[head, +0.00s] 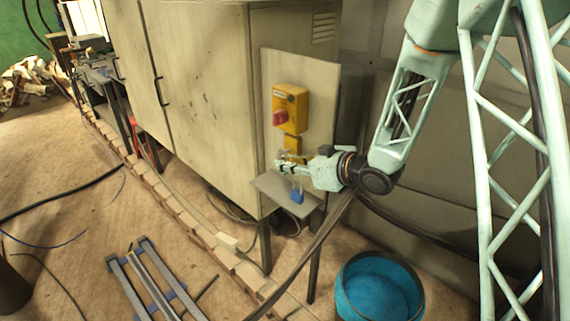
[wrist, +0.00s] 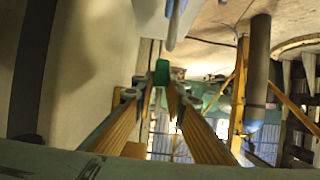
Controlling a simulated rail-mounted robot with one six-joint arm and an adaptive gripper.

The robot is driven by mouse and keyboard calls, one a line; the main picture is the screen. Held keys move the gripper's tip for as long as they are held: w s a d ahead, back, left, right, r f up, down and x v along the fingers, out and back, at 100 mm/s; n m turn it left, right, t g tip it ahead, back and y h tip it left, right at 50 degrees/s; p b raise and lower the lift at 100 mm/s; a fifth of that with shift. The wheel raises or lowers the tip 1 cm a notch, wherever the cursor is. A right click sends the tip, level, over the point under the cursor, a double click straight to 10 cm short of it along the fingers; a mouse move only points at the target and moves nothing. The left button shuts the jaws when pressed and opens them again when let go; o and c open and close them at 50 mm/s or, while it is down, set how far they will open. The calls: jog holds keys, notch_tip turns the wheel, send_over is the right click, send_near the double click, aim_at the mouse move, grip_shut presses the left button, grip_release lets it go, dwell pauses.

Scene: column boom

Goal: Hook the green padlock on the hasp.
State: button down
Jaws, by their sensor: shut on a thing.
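My gripper (head: 283,167) is in front of the side panel, just below the yellow switch box. In the wrist view its two yellow fingers (wrist: 161,92) close in on the green padlock (wrist: 162,72), which sits at their tips. The padlock's shackle is not clear there, and in the head view I cannot make the padlock out. The yellow hasp (head: 292,145) is under the switch box, right by my gripper and partly hidden. I cannot tell whether the padlock touches it.
A small grey shelf (head: 272,188) juts out below my gripper, with a blue padlock (head: 297,196) at its edge. The yellow box (head: 290,108) with a red knob is above. A blue bucket (head: 378,288) stands on the floor at lower right.

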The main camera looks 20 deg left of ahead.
jog(key=c, duration=2.5)
grip_release()
jog(key=shift+w+d, duration=0.15)
jog(key=shift+d, duration=0.05)
jog(key=shift+c, duration=0.2)
jog(key=shift+d, duration=0.1)
jog(key=v, duration=1.2)
jog(key=shift+s, duration=0.3)
jog(key=shift+a, duration=0.25)
jog(key=shift+d, duration=0.15)
